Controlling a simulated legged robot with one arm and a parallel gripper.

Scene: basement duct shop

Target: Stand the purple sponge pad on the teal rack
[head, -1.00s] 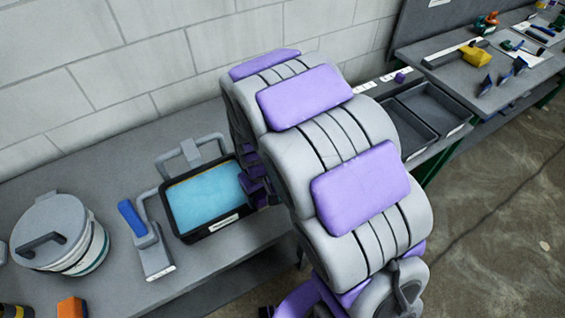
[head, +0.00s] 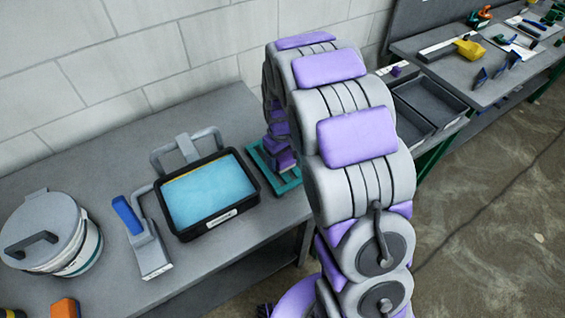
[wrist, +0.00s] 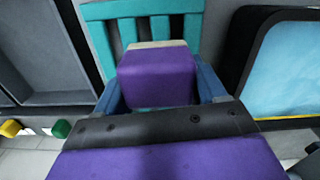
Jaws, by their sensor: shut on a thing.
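The purple sponge pad (wrist: 155,72) is in the middle of the wrist view, with a pale strip along its far edge. My gripper (wrist: 158,92) is shut on it, with a blue-grey finger on each side. The teal rack (wrist: 183,9) has upright slats and lies just beyond and beneath the pad in the wrist view. In the head view the teal rack (head: 291,188) sits at the right end of the bench, partly hidden under my purple and grey arm. The pad cannot be told apart from my gripper there. I cannot tell whether the pad touches the rack.
A black tray of blue liquid (head: 244,202) stands just left of the rack. A blue-handled tool (head: 152,252), a lidded tub (head: 48,228) and an orange block (head: 66,308) are further left. Grey bins (head: 432,103) lie beyond a gap to the right.

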